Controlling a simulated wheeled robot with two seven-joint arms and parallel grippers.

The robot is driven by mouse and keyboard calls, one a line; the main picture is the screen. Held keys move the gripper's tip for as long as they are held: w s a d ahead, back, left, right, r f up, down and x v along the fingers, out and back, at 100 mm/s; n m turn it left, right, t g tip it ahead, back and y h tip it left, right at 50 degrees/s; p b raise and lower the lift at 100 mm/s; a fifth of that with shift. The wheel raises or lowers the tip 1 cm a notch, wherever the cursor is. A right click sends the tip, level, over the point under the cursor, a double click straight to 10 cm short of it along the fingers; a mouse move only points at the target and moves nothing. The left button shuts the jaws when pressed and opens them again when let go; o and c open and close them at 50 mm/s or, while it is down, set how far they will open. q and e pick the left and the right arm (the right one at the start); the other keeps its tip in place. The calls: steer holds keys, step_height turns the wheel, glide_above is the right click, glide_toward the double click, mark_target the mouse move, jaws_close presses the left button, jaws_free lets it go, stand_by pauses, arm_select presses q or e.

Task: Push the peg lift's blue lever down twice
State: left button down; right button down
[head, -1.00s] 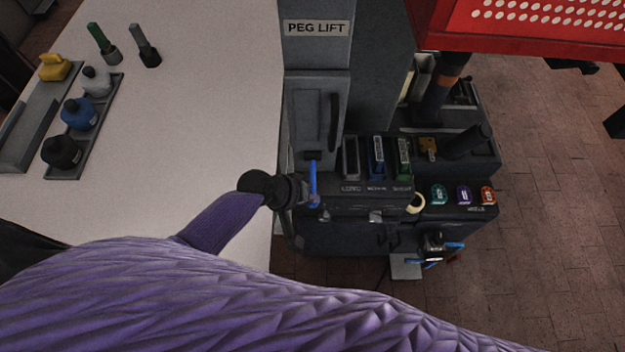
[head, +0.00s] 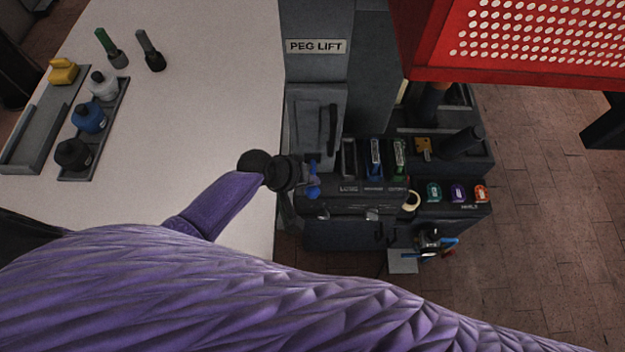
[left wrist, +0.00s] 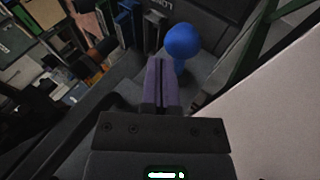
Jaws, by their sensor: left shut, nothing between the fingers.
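The peg lift (head: 317,75), a dark grey column with a "PEG LIFT" label, stands at the table's right edge. Its blue lever (head: 313,181) shows low on its front, partly covered by my left gripper (head: 303,182). In the left wrist view the lever's round blue knob (left wrist: 182,41) is just beyond and right of the fingertips. There my left gripper (left wrist: 160,66) has its purple fingers pressed together with nothing between them. They look very close to the lever; I cannot tell whether they touch. My right gripper is not in view.
A white table (head: 190,110) fills the left, with a tray of bottles (head: 91,120) and two brushes. Right of the lift is a dark bench (head: 350,200) with coloured slots. A red perforated panel (head: 520,40) overhangs the upper right.

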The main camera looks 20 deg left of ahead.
arm_select(q)
steer(key=shift+w+a+r+p, duration=0.15)
steer(key=shift+r+p, duration=0.2)
steer(key=shift+r, duration=0.25)
steer(key=r+p, duration=0.2)
steer(key=w+r+p, duration=0.1)
steer(key=r+p, duration=0.1)
steer(key=shift+w+a+r, duration=0.1)
steer(key=shift+w+r, duration=0.1)
steer(key=shift+r, duration=0.2)
stand_by(0.4)
